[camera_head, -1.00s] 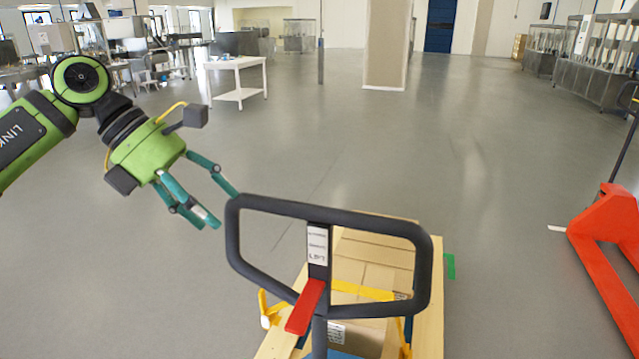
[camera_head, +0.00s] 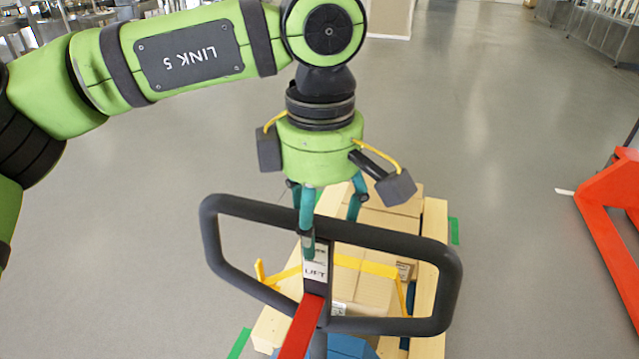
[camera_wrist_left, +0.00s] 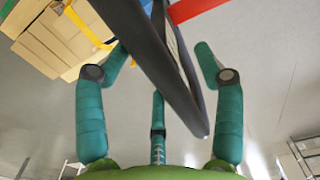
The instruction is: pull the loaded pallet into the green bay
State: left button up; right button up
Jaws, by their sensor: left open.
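The loaded pallet (camera_head: 435,225) is pale wood and carries cardboard boxes (camera_head: 372,292) under a yellow strap (camera_head: 365,265). In front of it stands the pallet jack's black loop handle (camera_head: 392,240) with a red lever (camera_head: 302,328). My left gripper (camera_head: 332,228) is open and points down at the middle of the handle's top bar. In the left wrist view the handle (camera_wrist_left: 150,50) runs between the teal fingers of the gripper (camera_wrist_left: 162,70); contact cannot be told. Green floor marks (camera_head: 454,231) show beside the pallet and at lower left (camera_head: 239,344). My right gripper is out of view.
An orange-red frame (camera_head: 610,205) stands on the floor at the right edge. A pillar (camera_head: 388,18) and metal benches (camera_head: 590,35) are far back.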

pick_arm(q)
jog(key=f, duration=0.2)
jog(key=shift+w+a+f, duration=0.1)
jog(key=shift+w+f, duration=0.2)
jog(key=shift+f, duration=0.05)
jog(key=shift+f+p, duration=0.3)
jog(key=shift+f, duration=0.1)
grip_shut()
jog(key=c, duration=0.6)
grip_release()
jog(key=c, duration=0.7)
grip_shut()
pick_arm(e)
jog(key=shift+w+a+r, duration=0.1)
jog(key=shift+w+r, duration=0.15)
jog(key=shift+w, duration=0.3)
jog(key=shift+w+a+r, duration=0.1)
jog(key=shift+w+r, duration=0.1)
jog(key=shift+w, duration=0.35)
